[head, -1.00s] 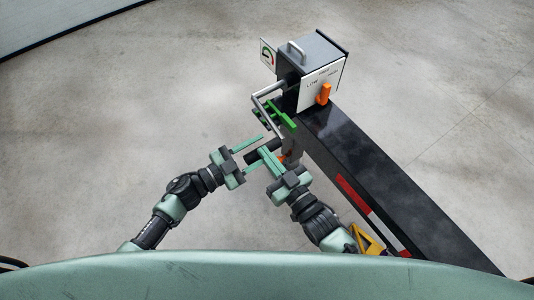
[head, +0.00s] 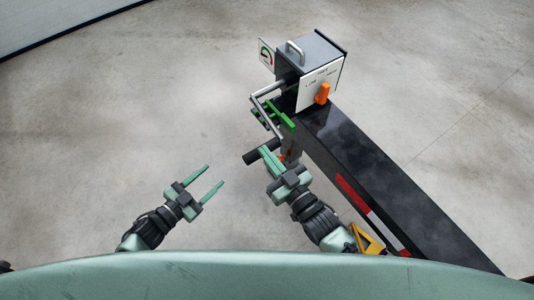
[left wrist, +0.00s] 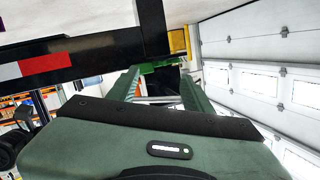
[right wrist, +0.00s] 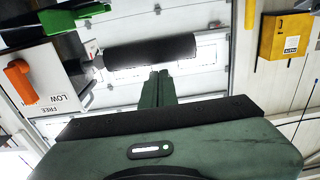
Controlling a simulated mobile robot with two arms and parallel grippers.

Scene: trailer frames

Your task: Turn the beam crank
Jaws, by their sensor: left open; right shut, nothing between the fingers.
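The crank is a bent grey metal rod (head: 263,108) on the side of a grey gearbox (head: 312,52), with a black cylindrical grip (head: 261,152) at its lower end. The grip also shows in the right wrist view (right wrist: 150,52). My right gripper (head: 265,153) is shut and empty, its fingertips right at the grip; whether they touch cannot be told. It also shows in the right wrist view (right wrist: 159,76). My left gripper (head: 214,174) is open and empty, to the left of and below the grip, clear of the crank. Its spread fingers show in the left wrist view (left wrist: 158,76).
The black beam (head: 385,175) runs from the gearbox to the lower right, with a red and white strip (head: 352,192). An orange lever (head: 322,93) and a green bracket (head: 276,115) sit by the gearbox. The concrete floor (head: 130,110) on the left is clear.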

